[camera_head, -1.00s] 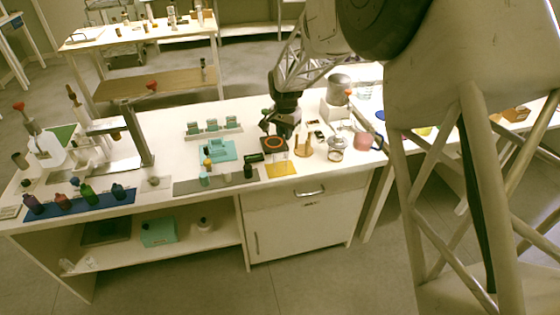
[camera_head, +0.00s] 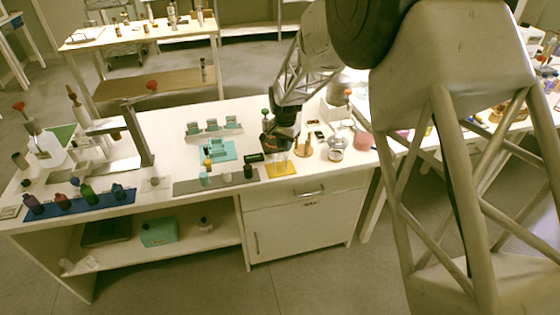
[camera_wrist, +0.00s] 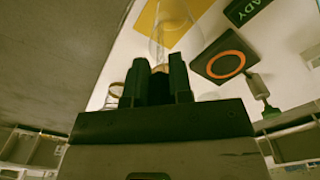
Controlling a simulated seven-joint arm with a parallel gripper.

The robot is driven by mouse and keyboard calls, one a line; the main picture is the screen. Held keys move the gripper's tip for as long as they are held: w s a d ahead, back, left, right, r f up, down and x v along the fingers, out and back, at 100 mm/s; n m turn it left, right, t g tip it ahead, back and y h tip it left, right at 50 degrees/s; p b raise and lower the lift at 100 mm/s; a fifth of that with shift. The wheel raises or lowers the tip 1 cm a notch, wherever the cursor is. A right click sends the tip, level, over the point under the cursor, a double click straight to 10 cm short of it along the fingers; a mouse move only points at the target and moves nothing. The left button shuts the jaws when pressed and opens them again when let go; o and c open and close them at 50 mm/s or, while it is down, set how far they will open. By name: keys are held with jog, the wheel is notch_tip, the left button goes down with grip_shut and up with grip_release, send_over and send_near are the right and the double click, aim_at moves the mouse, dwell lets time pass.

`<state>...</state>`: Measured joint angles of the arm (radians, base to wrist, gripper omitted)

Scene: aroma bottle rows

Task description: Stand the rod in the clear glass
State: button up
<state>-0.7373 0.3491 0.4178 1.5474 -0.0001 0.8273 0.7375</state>
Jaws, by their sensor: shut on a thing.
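My gripper (camera_wrist: 158,66) is shut on the rod (camera_wrist: 160,69). Only a short tan piece of the rod shows between the dark fingers, so its tilt and far end cannot be told. The clear glass (camera_wrist: 172,24) is just beyond the fingertips in the wrist view, overlapping the yellow mat. I cannot tell whether the rod is inside the glass or only in line with it. In the head view my gripper (camera_head: 280,148) is low over the bench, by the yellow mat (camera_head: 283,170); the glass is hard to make out there.
A dark square pad with an orange ring (camera_wrist: 225,65) lies right of the glass, beside a green-lettered sign (camera_wrist: 242,10). A green-tipped stick (camera_wrist: 260,88) is near the pad. A wooden holder (camera_head: 303,148) and pink jar (camera_head: 363,141) stand right. Teal tray (camera_head: 219,151) is left.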

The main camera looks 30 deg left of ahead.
jog(key=o, duration=0.9)
jog(key=shift+r, duration=0.1)
jog(key=shift+r, duration=3.85)
